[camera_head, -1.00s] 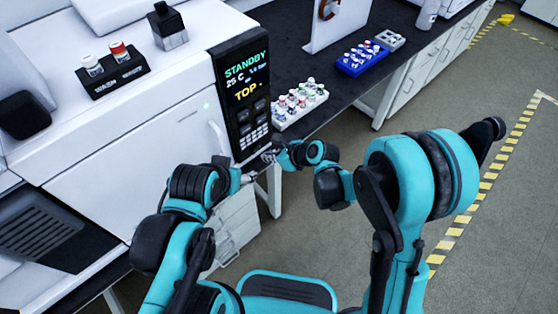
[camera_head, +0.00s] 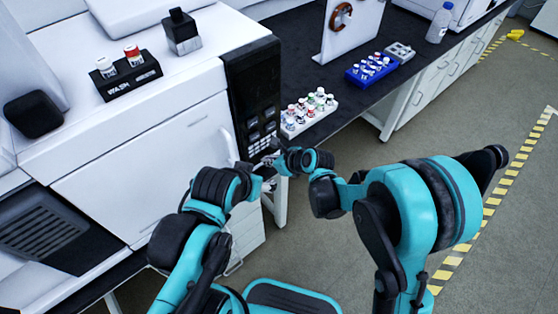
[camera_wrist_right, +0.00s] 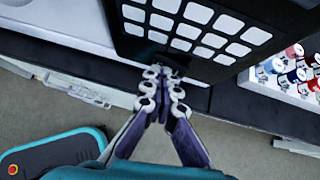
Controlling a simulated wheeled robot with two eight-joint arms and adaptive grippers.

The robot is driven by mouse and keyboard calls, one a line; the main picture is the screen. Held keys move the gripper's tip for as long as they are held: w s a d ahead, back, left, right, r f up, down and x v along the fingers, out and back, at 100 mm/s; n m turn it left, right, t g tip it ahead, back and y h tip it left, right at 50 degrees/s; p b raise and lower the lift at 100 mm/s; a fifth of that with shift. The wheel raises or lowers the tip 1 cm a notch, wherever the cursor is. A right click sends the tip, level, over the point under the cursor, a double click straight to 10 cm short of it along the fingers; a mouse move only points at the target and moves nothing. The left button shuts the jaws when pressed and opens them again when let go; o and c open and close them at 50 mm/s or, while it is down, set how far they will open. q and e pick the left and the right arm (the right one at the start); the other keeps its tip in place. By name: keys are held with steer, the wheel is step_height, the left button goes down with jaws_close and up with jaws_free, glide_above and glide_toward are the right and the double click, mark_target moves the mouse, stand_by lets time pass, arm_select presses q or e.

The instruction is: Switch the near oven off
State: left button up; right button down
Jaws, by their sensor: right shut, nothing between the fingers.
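The near oven (camera_head: 140,165) is a large white unit at the left of the head view, its door shut. Its black control panel (camera_head: 240,80) on the right side has a dark, blank display and a keypad (camera_head: 262,140) of pale keys. In the right wrist view the keypad (camera_wrist_right: 190,25) fills the top. My right gripper (camera_head: 268,160) is shut and empty, its tips at the panel's lower edge (camera_wrist_right: 165,72), below the keys. I cannot tell whether they touch it. My left gripper (camera_head: 246,167) is small and partly hidden beside the oven door.
A white rack of vials (camera_head: 305,128) stands on the dark bench right of the panel, with a blue rack (camera_head: 362,78) farther back. A WASH holder (camera_head: 128,88) and a black-capped bottle (camera_head: 180,45) stand on the oven. The floor at right is open.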

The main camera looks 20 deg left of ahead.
steer(key=shift+w+d, duration=0.1)
steer(key=shift+w, duration=0.15)
arm_select(q)
steer(key=shift+f, duration=0.1)
arm_select(e)
steer(key=shift+w+d, duration=0.35)
steer(key=shift+w, duration=0.15)
